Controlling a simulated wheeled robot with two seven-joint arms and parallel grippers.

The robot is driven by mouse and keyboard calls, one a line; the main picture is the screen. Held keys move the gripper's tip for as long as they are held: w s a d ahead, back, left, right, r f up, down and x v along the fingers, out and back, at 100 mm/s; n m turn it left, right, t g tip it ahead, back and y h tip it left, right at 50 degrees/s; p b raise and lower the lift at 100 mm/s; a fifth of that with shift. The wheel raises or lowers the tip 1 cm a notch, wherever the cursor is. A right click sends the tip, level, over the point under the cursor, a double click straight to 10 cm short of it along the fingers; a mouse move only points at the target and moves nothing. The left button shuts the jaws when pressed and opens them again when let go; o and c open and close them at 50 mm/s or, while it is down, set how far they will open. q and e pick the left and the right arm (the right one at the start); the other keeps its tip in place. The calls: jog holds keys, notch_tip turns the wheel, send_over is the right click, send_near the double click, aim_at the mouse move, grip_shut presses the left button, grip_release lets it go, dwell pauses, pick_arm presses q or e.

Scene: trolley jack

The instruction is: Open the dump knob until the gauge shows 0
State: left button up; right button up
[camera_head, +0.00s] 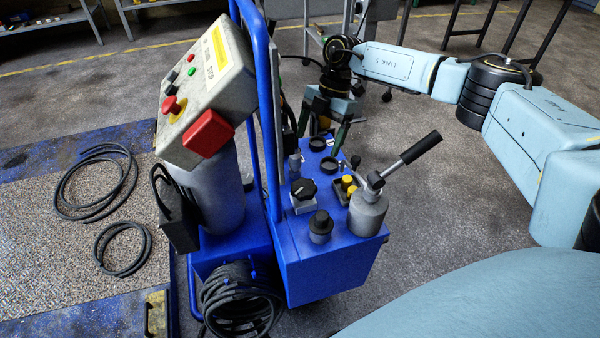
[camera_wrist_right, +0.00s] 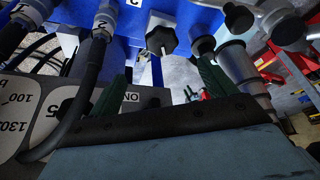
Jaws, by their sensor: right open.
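A black star-shaped knob (camera_head: 303,189) sits on a grey block on top of the blue pump unit (camera_head: 300,262). It also shows in the right wrist view (camera_wrist_right: 161,40), top centre. Whether it is the dump knob, I cannot read from a label. My right gripper (camera_head: 321,132) is behind the unit in the head view, fingers pointing down. In the wrist view its green fingers (camera_wrist_right: 163,72) are apart, with the star knob beyond the gap between them; nothing is held. No gauge needle is readable. My left gripper is not in view.
A black-handled lever (camera_head: 410,158) on a grey cylinder rises at the unit's right. A blue tube frame (camera_head: 268,120) and a grey control box (camera_head: 208,90) stand at left. Hoses and number-marked grey plates (camera_wrist_right: 85,103) crowd the wrist view's left.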

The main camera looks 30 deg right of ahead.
aim_at(305, 185)
jog(key=b+x, duration=0.1)
jog(key=x, duration=0.4)
jog(key=b+x, duration=0.2)
jog(key=x, duration=0.4)
jog(key=shift+s, duration=0.25)
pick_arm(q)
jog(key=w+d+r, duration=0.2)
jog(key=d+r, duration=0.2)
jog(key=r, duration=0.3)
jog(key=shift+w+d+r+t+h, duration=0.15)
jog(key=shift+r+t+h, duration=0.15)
pick_arm(e)
jog(key=shift+a+f, duration=0.3)
jog(key=shift+f, duration=0.3)
jog(key=c, duration=1)
jog(key=shift+o, duration=0.2)
